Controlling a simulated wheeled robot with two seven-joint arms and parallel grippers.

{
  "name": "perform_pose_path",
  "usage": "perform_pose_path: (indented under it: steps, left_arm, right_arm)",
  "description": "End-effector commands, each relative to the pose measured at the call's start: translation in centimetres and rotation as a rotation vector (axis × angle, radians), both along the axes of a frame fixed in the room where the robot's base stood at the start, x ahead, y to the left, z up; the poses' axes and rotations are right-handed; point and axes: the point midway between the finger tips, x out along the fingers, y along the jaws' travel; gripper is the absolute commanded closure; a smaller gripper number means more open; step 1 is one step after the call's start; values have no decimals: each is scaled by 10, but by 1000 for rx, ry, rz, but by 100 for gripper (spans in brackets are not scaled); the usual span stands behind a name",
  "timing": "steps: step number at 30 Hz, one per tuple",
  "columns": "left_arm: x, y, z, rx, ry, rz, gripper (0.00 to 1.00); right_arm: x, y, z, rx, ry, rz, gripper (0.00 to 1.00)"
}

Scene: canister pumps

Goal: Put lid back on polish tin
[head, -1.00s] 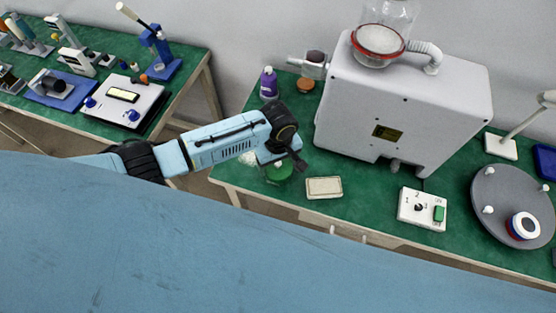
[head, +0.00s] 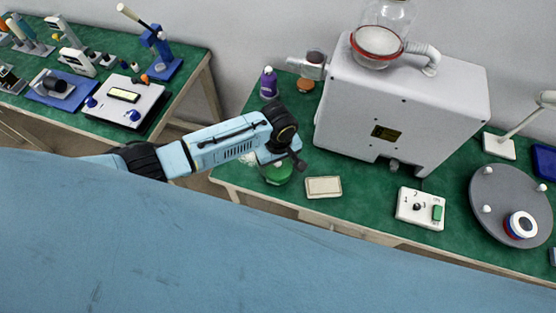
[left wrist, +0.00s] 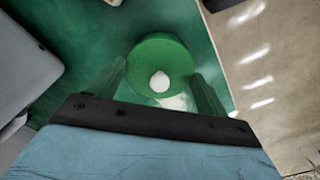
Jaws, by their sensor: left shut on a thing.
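The green round lid (left wrist: 146,55) with a pale knob on top fills the middle of the left wrist view. It also shows in the head view (head: 279,174) near the front left edge of the bench. My left gripper (head: 276,160) reaches down over it. In the left wrist view its two fingers (left wrist: 160,78) press on opposite sides of the green rim. The gripper hides part of the lid in the head view. I cannot tell whether the tin's body is beneath the lid. My right gripper is out of view.
A cream block (head: 323,187) lies just right of the lid on the green bench (head: 370,205). A large grey machine (head: 400,105) stands behind. A purple bottle (head: 268,83) and a brown-lidded jar (head: 306,84) stand at the back left. A switch box (head: 420,208) is farther right.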

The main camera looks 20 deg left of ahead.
Motion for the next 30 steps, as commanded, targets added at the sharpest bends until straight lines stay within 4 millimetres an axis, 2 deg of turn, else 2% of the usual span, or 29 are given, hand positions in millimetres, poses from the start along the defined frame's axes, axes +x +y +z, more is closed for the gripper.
perform_pose_path:
  steps: [12,13,17,18,30]
  left_arm:
    - [0,0,0,-1,1,1,48]
    - [0,0,0,-1,1,1,20]
    - [0,0,0,-1,1,1,3]
    - [0,0,0,-1,1,1,0]
    - [0,0,1,-1,1,1,0]
  right_arm:
    - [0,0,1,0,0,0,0]
    - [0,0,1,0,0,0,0]
    - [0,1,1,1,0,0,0]
    - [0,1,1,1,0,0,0]
    - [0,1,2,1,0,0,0]
